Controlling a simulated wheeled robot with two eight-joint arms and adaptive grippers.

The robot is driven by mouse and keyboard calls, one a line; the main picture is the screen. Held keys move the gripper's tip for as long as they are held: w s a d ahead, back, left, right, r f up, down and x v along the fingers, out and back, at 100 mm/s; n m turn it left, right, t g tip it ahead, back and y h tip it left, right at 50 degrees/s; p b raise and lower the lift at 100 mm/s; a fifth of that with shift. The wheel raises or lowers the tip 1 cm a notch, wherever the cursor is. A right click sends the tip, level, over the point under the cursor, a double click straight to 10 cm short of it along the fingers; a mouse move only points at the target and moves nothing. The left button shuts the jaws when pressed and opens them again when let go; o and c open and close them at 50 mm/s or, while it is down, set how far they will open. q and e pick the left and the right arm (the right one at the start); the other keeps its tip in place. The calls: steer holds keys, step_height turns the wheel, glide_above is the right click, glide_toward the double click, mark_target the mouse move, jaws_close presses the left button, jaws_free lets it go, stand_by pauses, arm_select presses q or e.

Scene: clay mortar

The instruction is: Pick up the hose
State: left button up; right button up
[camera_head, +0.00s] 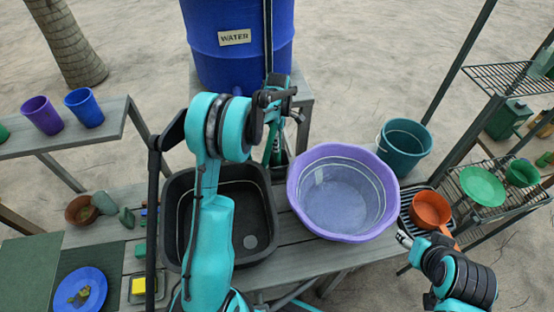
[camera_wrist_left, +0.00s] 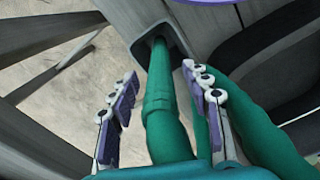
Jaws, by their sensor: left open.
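The green hose (camera_wrist_left: 165,105) stands in a square grey holder in the left wrist view. A second green length (camera_wrist_left: 250,125) runs beside it, right of the right-hand finger. My left gripper (camera_wrist_left: 160,88) is open, with one finger on each side of the hose and a gap on both sides. In the head view my left gripper (camera_head: 279,105) is in front of the blue water barrel, above a short green piece of hose (camera_head: 277,150); its fingers are hard to make out. My right gripper (camera_head: 405,240) is at the right, by the purple basin; its jaws are too small to judge.
The blue barrel (camera_head: 237,65) stands behind the wooden bench. A black tub (camera_head: 255,238) and a purple basin (camera_head: 300,205) fill the bench middle. A teal bucket (camera_head: 403,150), an orange pot (camera_head: 430,208) and a wire shelf (camera_head: 500,78) are at the right.

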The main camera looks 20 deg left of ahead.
arm_select(q)
steer(key=shift+f, duration=0.55)
steer(key=shift+r, duration=0.1)
jaws_close()
step_height(320, 180, up, 10)
steer(key=p, duration=0.2)
steer(key=shift+r+p, duration=0.1)
steer(key=shift+p, duration=0.3)
step_height(320, 180, up, 10)
steer(key=p, duration=0.6)
